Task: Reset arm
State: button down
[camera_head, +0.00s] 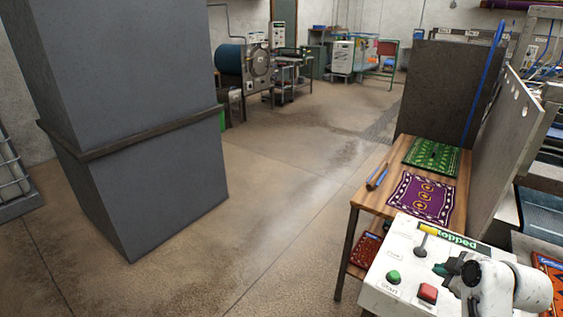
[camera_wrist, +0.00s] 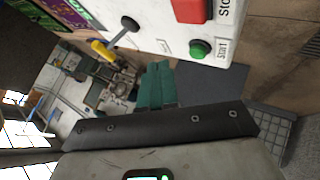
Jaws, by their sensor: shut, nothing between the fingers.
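My gripper (camera_head: 441,269) shows at the lower right in the head view, over the white control box (camera_head: 385,262). Its teal fingers are together and empty in the wrist view (camera_wrist: 158,70). My white wrist and arm come in from the right edge. The box has a green start button (camera_head: 393,277), a red stop button (camera_head: 428,292) and a yellow-tipped lever (camera_head: 428,230). In the wrist view, the start button (camera_wrist: 201,49) and stop button (camera_wrist: 192,8) lie just beyond my fingers, with a gap between.
A wooden table (camera_head: 374,196) behind the box holds a green rug (camera_head: 432,155), a purple rug (camera_head: 422,198) and a blue-handled tool (camera_head: 377,177). A grey panel (camera_head: 508,140) stands to its right. A grey pillar (camera_head: 130,110) stands left. Open floor (camera_head: 270,190) lies between.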

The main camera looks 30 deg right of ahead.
jog(key=a+f+m+g+y+b, duration=0.1)
jog(key=a+f, duration=0.2)
jog(key=a, duration=0.3)
jog(key=w+a+f+y, duration=0.1)
jog(key=a+f, duration=0.2)
jog(key=a, duration=0.3)
jog(key=a+f+m+g+y+b, duration=0.1)
jog(key=a+f, duration=0.2)
jog(key=a, duration=0.3)
jog(key=s+a+f+m+g+b, duration=0.1)
jog(key=s+a+f+g, duration=0.4)
jog(key=s+a, duration=0.7)
jog(key=shift+a+f+m+y+b, duration=0.2)
jog(key=shift+a+m+y+b, duration=0.2)
jog(key=shift+a+m, duration=0.35)
jog(key=shift+d, duration=0.1)
